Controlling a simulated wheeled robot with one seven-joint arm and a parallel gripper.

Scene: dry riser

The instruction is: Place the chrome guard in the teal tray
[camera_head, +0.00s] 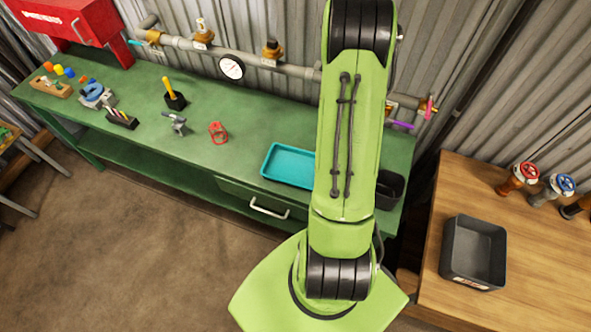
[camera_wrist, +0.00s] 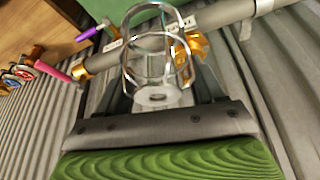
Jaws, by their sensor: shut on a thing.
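The chrome guard (camera_wrist: 157,98) is a shiny wire cage with rings and a pale round base, in the top middle of the wrist view. My gripper (camera_wrist: 160,90) is shut on it, with the fingers at either side of its base. In the head view my arm hides the gripper and the guard. The teal tray (camera_head: 285,164) lies on the green workbench (camera_head: 240,125), left of my arm; its visible part is empty and its right end is hidden behind my arm. The tray does not show in the wrist view.
A red wire guard (camera_head: 218,132), a small grey fitting (camera_head: 178,123) and several tools stand left of the tray. A black bin (camera_head: 390,188) sits right of my arm. A pipe with a gauge (camera_head: 232,67) runs along the wall. A wooden table (camera_head: 540,240) is at right.

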